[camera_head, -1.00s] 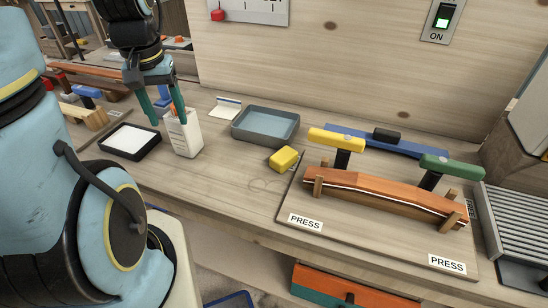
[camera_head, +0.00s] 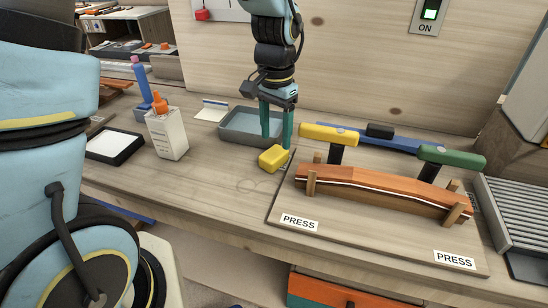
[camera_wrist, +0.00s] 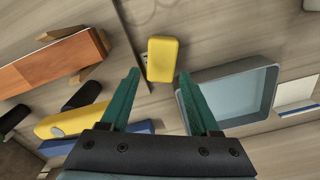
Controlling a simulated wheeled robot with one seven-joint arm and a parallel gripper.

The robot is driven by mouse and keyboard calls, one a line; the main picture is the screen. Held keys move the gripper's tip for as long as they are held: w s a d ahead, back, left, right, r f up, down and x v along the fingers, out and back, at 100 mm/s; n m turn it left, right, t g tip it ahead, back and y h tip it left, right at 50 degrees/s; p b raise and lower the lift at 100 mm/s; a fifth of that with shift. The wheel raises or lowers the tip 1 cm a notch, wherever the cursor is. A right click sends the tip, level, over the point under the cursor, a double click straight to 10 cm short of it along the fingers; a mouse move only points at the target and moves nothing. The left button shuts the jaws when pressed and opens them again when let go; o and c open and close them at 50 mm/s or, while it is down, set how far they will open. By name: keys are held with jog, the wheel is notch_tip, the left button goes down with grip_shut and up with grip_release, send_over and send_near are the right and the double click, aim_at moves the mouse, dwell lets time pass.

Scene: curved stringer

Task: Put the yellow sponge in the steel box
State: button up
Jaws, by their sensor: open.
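The yellow sponge (camera_head: 273,158) lies on the bench top, just in front of the steel box and beside the left edge of the press board. The steel box (camera_head: 236,136) is a shallow grey open tray, and I see nothing in it. My gripper (camera_head: 276,143) points down over the box's right end, behind the sponge, with its green fingers apart. In the wrist view the sponge (camera_wrist: 162,60) shows beyond and between the open fingertips (camera_wrist: 160,75), untouched as far as I can see. The box (camera_wrist: 272,95) is to the right there.
The press board (camera_head: 350,235) with a clamped orange curved piece (camera_head: 385,190) and yellow and green handles stands at the right. A white bottle (camera_head: 167,135) and a black-framed pad (camera_head: 115,146) are at the left. The bench front is clear.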

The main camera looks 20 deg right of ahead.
aim_at(274, 153)
jog(key=shift+a+f+p, duration=0.2)
jog(key=shift+f+p, duration=0.5)
jog(key=shift+f, duration=2.3)
grip_shut()
